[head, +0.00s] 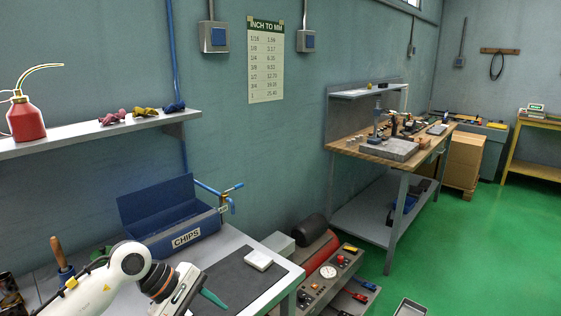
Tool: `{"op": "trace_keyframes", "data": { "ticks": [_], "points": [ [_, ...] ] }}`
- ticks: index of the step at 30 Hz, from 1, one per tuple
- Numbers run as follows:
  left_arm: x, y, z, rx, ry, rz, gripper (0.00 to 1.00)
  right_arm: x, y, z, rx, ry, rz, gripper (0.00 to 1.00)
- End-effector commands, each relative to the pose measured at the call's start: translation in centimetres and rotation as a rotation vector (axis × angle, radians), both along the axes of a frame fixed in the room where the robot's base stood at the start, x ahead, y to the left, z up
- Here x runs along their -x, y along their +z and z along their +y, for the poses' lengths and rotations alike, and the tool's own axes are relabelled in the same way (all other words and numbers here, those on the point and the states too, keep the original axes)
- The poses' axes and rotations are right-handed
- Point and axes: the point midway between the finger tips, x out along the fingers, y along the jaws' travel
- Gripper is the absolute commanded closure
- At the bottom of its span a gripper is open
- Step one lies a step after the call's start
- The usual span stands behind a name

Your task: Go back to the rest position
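My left arm enters the head view at the lower left. The fingers are too hidden to tell open from shut. My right gripper is not in view.
A wooden-handled tool (60,253) stands left. A wall shelf (80,136) holds a red oil can (25,121). Green floor (470,245) is open at right.

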Motion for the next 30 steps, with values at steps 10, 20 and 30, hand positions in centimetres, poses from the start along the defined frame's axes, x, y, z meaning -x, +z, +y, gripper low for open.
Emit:
{"op": "trace_keyframes", "data": {
  "ticks": [10,20,30],
  "points": [
    [2.7,10.4,-11.0,1.243,0.513,0.561,0.57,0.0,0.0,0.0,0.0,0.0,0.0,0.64],
    [0.8,6.4,0.4,2.203,1.286,1.472,0.57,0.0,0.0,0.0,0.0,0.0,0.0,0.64],
    [12.2,-10.5,6.6,-1.357,-1.154,-1.046,0.57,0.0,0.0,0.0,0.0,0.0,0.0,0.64]
  ]
}}
